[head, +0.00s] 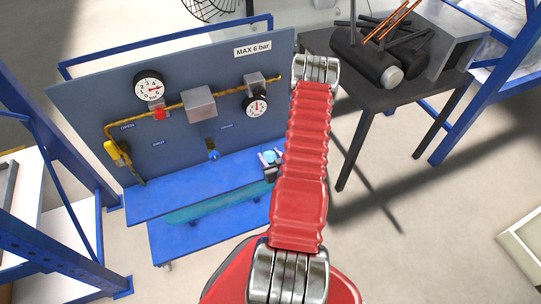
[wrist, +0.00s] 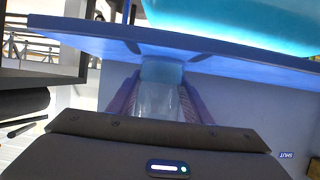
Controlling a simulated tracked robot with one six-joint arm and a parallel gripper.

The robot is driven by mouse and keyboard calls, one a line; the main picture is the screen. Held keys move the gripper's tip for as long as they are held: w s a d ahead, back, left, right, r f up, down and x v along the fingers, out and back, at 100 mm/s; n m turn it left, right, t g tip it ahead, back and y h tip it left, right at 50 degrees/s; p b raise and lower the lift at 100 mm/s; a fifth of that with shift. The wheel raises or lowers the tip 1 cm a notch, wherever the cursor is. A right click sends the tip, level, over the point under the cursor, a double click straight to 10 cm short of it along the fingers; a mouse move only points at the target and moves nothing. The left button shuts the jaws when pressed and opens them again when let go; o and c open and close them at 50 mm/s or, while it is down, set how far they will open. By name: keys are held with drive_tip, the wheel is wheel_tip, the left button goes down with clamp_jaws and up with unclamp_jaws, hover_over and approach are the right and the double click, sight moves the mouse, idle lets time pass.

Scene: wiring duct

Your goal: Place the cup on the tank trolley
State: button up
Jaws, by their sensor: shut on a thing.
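The tank trolley (head: 150,204) is a blue stand with an upper shelf, a lower deck and an upright gauge panel. A teal tank (head: 215,207) lies under its upper shelf. My gripper (head: 270,157) is at the right end of that shelf, partly behind my red arm. It is shut on a small light-blue cup (head: 269,155). In the wrist view the pale, see-through cup (wrist: 160,98) sits between the fingers. The blue shelf edge (wrist: 230,62) and the tank (wrist: 235,25) show beyond it. I cannot tell whether the cup touches the shelf.
The panel (head: 225,75) carries gauges (head: 149,87), yellow pipe and a valve, close behind the gripper. A dark table (head: 395,90) with black cylinders and copper rods stands at right. Blue racks flank both sides. Open floor (head: 385,250) lies at lower right.

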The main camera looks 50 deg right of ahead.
drive_tip(key=o, duration=1.1)
drive_tip(key=shift+c, duration=0.2)
drive_tip(key=v, duration=1.2)
drive_tip(key=shift+w+r, duration=0.15)
